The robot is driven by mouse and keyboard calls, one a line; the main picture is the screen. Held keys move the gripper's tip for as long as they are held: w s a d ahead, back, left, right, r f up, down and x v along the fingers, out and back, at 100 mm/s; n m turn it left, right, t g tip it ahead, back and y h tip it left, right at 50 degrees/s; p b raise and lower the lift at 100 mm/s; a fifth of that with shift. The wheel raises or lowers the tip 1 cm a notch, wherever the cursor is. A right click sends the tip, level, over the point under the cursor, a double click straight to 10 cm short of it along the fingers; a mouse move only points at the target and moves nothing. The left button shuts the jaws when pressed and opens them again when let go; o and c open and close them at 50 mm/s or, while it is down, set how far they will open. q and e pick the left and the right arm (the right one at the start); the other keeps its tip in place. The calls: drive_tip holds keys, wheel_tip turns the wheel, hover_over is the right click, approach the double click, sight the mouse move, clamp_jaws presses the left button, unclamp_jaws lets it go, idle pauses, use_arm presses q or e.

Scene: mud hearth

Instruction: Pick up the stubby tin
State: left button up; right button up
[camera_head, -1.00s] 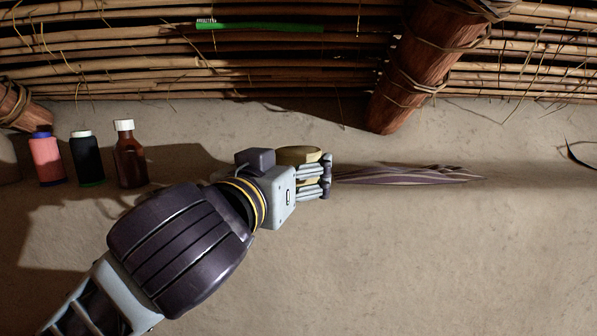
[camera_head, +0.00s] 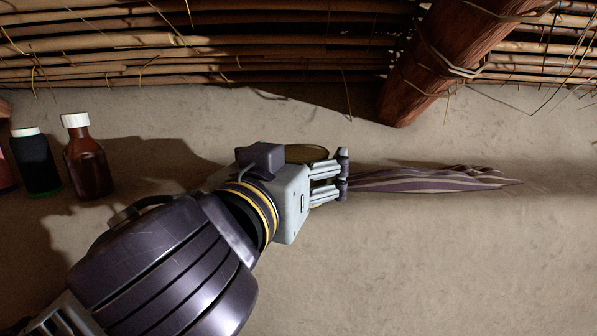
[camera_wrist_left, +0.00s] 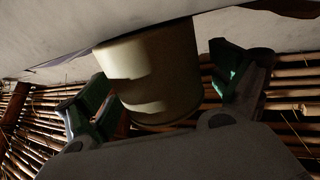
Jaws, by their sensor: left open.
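The stubby tin (camera_head: 306,153) is mostly hidden behind my left gripper in the head view; only its round top edge and brownish top show. In the left wrist view the tin (camera_wrist_left: 150,72) is a pale, short cylinder between the two fingers. My left gripper (camera_head: 343,175) is open, with one finger on each side of the tin. The right finger looks apart from it; I cannot tell whether the left finger touches it. My right gripper is not in view.
A folded striped purple cloth or umbrella (camera_head: 430,180) lies just right of the gripper. A brown bottle (camera_head: 88,165) and a black bottle (camera_head: 36,165) stand at left, with a pink one cut off. A wooden post (camera_head: 435,60) and cane slats are behind. The front surface is clear.

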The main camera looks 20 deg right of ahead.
use_arm(q)
drive_tip(key=shift+w+d, duration=0.15)
drive_tip(key=shift+w, duration=0.15)
drive_tip(key=shift+s, duration=0.3)
drive_tip(key=shift+w, duration=0.1)
drive_tip(key=shift+c, duration=0.2)
drive_tip(key=shift+w, duration=0.1)
drive_tip(key=shift+c, duration=1.2)
drive_tip(key=c, duration=0.9)
drive_tip(key=shift+r, duration=0.1)
